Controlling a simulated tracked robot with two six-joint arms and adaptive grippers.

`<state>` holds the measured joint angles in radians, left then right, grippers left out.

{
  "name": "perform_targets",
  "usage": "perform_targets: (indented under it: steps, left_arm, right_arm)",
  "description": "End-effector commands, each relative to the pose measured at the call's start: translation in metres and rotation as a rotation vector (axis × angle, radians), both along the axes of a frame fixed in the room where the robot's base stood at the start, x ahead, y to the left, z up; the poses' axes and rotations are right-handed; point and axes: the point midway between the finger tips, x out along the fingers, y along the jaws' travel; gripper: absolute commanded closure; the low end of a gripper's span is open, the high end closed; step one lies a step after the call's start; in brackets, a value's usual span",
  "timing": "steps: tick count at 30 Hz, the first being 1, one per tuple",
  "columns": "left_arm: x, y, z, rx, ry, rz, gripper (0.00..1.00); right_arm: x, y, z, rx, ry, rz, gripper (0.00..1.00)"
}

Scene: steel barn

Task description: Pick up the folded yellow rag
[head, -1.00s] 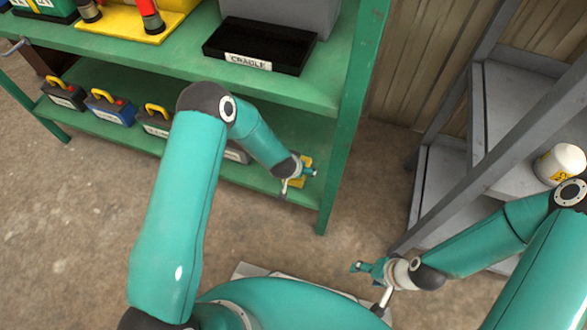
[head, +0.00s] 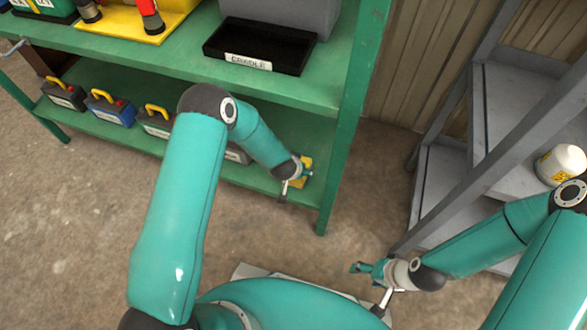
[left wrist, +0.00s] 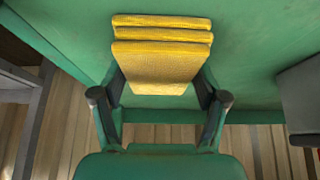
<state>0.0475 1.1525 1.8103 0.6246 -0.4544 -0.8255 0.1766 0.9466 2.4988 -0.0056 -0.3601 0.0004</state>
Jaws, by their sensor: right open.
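The folded yellow rag (left wrist: 162,55) lies in a layered stack on the green lower shelf, in the upper middle of the left wrist view. A bit of it (head: 304,165) shows in the head view at the shelf's right end, partly hidden by my left gripper (head: 297,184). In the left wrist view, my left gripper (left wrist: 160,82) is open, with one finger on each side of the rag's near end. I cannot tell whether the fingers touch it. My right gripper (head: 368,288) is open and empty over the floor, low in the head view.
The green workbench (head: 150,62) has its upper shelf just above my left forearm and a leg (head: 345,130) right of the rag. Several battery-like boxes (head: 110,108) stand on the lower shelf. A black cradle tray (head: 258,45) sits above. A grey rack (head: 495,120) holds a white tub (head: 560,165).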

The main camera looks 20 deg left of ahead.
Motion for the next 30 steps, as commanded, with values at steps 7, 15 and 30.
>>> perform_targets:
  steps: [7,15,30]
  left_arm:
    - [0.000,0.000,0.000,0.000,0.000,0.000,0.65]
    - [0.000,0.000,0.003,0.000,-0.001,0.000,0.65]
    - [0.000,0.002,0.035,0.000,0.000,0.004,0.65]
  right_arm:
    - [0.000,0.000,0.000,0.000,0.000,0.000,0.34]
    - [0.000,0.000,0.001,0.000,0.000,0.000,0.34]
    - [0.000,0.000,0.031,0.000,0.000,0.000,0.34]
